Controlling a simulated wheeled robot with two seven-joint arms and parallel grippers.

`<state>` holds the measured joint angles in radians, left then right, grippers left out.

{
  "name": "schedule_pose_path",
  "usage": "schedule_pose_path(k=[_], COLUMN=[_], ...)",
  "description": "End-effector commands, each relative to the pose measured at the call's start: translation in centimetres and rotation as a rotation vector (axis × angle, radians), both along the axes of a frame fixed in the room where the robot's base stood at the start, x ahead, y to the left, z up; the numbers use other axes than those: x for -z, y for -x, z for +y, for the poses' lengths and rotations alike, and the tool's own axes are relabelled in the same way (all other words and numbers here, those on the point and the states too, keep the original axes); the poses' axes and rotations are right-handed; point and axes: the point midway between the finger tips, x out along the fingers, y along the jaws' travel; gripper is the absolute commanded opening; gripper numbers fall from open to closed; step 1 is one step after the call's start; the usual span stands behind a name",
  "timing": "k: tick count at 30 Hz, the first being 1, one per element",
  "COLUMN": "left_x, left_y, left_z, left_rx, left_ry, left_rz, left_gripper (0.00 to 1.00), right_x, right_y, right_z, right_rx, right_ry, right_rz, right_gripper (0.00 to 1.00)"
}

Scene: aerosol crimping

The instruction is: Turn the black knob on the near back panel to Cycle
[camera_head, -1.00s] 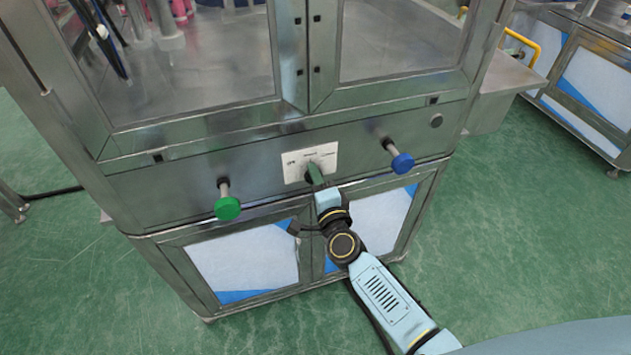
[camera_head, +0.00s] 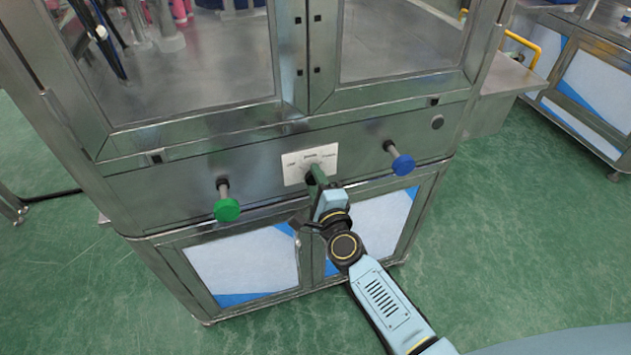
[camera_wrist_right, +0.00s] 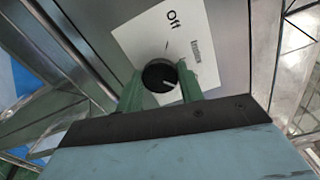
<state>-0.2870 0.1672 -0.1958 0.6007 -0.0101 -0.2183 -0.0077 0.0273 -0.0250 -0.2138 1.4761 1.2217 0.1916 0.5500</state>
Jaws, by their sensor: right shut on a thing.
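The black knob (camera_wrist_right: 157,74) sits on a white label plate (camera_head: 296,164) on the near steel panel. In the right wrist view, the knob is between the two green fingers of my right gripper (camera_wrist_right: 160,88), which is shut on it. "Off" and a second, blurred word show on the plate. The knob's white mark points right and slightly down in that view, away from "Off". The rest of the lettering is hidden or unreadable there. In the head view my right gripper (camera_head: 316,174) reaches the plate and hides the knob. My left gripper is not in view.
A green push knob (camera_head: 227,209) sticks out left of the plate and a blue one (camera_head: 402,164) right of it. White and blue lower doors (camera_head: 243,264) are below. Green floor (camera_head: 510,250) is open at the right.

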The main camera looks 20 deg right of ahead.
Motion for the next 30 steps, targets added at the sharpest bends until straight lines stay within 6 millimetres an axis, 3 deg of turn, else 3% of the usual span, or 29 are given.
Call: schedule_pose_path(k=[2,3,8,20,30], left_x=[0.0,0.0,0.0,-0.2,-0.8], left_y=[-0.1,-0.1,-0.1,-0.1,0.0], left_z=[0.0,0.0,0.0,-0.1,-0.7], left_rx=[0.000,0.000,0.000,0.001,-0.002], left_ry=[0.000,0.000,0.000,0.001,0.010], left_rz=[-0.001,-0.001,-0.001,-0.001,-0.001], left_gripper=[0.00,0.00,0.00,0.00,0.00], right_x=[0.1,0.1,0.1,0.1,0.1], right_y=[0.1,0.1,0.0,0.8,7.6], right_z=[0.0,0.0,0.0,0.0,-0.3], right_rx=[-0.001,-0.001,0.000,0.001,-0.001], right_ry=[-0.005,-0.005,-0.003,-0.001,-0.001], right_rz=[0.003,0.003,0.002,0.001,0.004], right_gripper=[0.14,0.39,0.59,0.59,0.59])
